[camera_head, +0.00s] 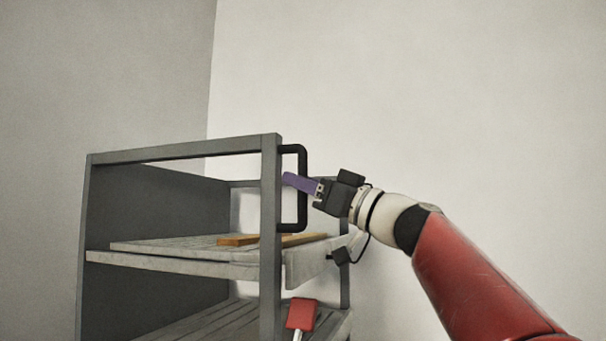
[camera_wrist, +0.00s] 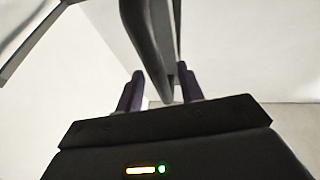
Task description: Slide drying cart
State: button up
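The drying cart (camera_head: 271,215) is a grey open rack with shelves, standing left of centre in the head view. A black D-shaped upright handle (camera_head: 302,210) is fixed to its right front post. My gripper (camera_head: 290,179) reaches in from the right, its purple fingers crossing the handle's upright bar. In the wrist view my gripper (camera_wrist: 160,78) has its two fingers apart. The dark handle bar (camera_wrist: 155,60) runs down between them, with a visible gap at least on the left. The far finger is hidden in the head view.
The upper shelf (camera_head: 180,258) holds a flat wooden piece (camera_head: 265,239). Plain walls (camera_head: 420,80) lie behind. The space right of the cart, above my arm, looks clear.

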jog(key=shift+w+a+r, duration=0.15)
jog(key=shift+a, duration=0.1)
grip_shut()
jog(key=shift+s+a+f+b, duration=0.2)
jog(key=shift+s+b, duration=0.2)
jog(key=shift+b, duration=0.05)
jog(key=s+a+b, duration=0.3)
jog(key=s+b, duration=0.1)
jog(key=s, duration=0.5)
jog(key=s+a+b, duration=0.3)
jog(key=s+b, duration=0.2)
jog(key=s, duration=0.4)
jog(key=shift+s+a+r, duration=0.2)
jog(key=shift+a, duration=0.1)
